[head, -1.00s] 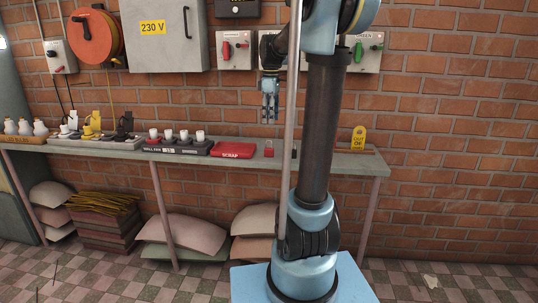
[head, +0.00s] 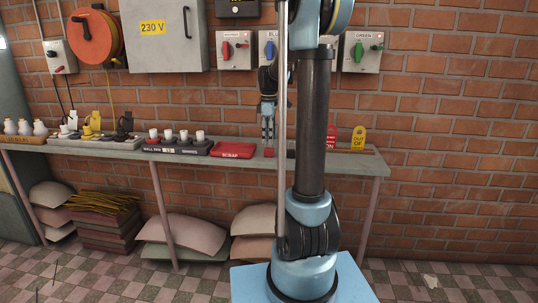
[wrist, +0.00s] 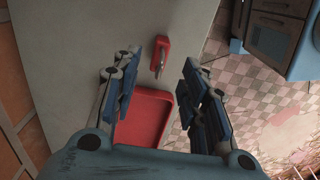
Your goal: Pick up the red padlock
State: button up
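The red padlock (head: 268,152) is on the grey shelf, just right of the red SCRAP tray. In the wrist view the padlock (wrist: 161,46) shows a red body with a grey metal shackle. My gripper (head: 268,138) points down, directly above the padlock. In the wrist view my gripper (wrist: 157,66) is open, its two blue-padded fingers apart with nothing between them. The padlock appears between and slightly beyond the fingertips. I cannot tell the exact remaining height.
The red SCRAP tray (head: 233,149) is close left of the padlock. A rack with white-topped pieces (head: 176,146) stands further left. A red tag (head: 330,137) and a yellow tag (head: 358,137) stand at the right. The brick wall is behind, with switch boxes (head: 237,50) above.

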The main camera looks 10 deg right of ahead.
aim_at(269, 149)
jog(key=shift+d+f, duration=0.1)
jog(key=shift+f, duration=3.3)
jog(key=shift+c, duration=0.6)
grip_shut()
